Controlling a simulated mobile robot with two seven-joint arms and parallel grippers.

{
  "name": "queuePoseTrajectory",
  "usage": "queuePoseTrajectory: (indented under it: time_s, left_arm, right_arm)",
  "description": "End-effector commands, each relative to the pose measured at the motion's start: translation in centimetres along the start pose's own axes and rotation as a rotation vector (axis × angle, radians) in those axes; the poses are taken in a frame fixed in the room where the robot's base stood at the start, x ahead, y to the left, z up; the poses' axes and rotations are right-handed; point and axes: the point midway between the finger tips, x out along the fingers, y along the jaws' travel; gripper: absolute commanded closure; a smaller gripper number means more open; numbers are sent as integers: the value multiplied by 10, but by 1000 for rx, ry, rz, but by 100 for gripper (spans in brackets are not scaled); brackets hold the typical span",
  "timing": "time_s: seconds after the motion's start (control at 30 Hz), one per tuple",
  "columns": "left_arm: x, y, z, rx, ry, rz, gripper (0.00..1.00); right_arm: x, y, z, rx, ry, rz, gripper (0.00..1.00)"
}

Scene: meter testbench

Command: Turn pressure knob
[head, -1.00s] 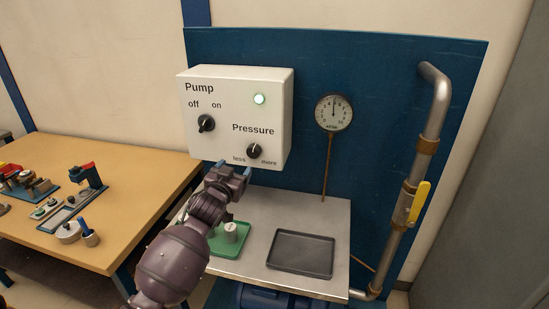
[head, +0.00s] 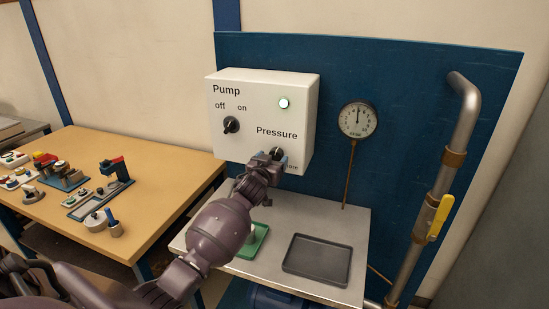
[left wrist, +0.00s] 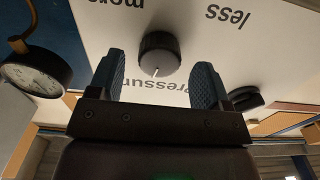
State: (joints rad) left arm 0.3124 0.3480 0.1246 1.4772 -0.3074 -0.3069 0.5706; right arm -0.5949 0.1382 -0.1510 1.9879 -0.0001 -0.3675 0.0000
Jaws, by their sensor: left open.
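The black pressure knob (head: 276,153) is on the front of the white control box (head: 262,92), below the word "Pressure". My left gripper (head: 271,160) is in front of it and partly hides it in the head view. In the left wrist view the knob (left wrist: 160,53) sits between the two open blue fingers (left wrist: 158,68), with a gap on each side. Its white mark points towards the "Pressure" label. It cannot be told how far the fingertips reach along the knob. My right gripper is out of view.
The pump knob (head: 231,125) and a lit lamp (head: 284,103) are on the same box. A gauge (head: 358,119) is to the right, its needle about straight up. Below are a steel bench with a dark tray (head: 318,258) and a green tray (head: 254,246). A pipe has a yellow handle (head: 440,217).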

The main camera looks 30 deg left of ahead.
Motion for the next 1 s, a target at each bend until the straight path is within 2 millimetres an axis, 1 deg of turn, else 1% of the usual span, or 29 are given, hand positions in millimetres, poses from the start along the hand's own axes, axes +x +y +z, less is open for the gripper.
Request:
queuePoseTrajectory:
  time_s: [0.03,0.2,0.37,0.57,0.6,0.67,0.9,1.0]
  left_arm:
    - [6,0,0,0,1,0,29]
    - [17,0,0,0,0,0,29]
    - [21,0,0,0,-1,0,29]
    - [21,0,0,0,0,0,29]
    - [21,0,0,0,0,0,32]
    - [21,0,0,0,0,0,41]
    - [20,0,0,0,0,0,78]
    - [20,0,0,6,0,0,78]
  right_arm:
    - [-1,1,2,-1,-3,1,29]
    - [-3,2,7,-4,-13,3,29]
    - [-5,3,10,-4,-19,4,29]
    - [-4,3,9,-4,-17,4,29]
    - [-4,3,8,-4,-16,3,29]
    - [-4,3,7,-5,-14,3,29]
    - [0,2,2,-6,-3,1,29]
    - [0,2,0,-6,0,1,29]
